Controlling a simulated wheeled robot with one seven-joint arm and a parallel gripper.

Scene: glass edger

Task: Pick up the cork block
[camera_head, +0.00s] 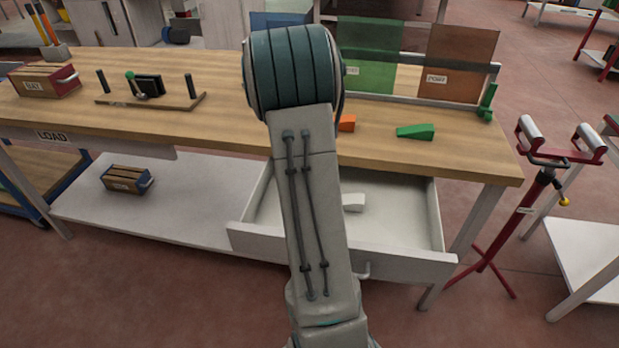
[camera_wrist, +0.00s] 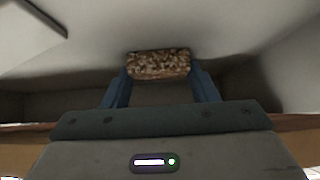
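The cork block (camera_wrist: 158,63), speckled brown, shows in the wrist view just at the fingertips of my gripper (camera_wrist: 160,73). The two blue fingers stand apart, one by each end of the block. The block fills about the whole gap between the tips; I cannot tell whether the fingers press on it. Pale surfaces like the drawer's inside surround it. In the head view my arm hides both the gripper and the block, and reaches over the open white drawer (camera_head: 405,215) under the bench.
A white wedge-shaped piece (camera_head: 353,202) lies in the drawer. On the wooden bench (camera_head: 225,95) are a green wedge (camera_head: 415,131), an orange block (camera_head: 347,123) and a rack with green and brown panels (camera_head: 455,65). A red roller stand (camera_head: 520,200) is at right.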

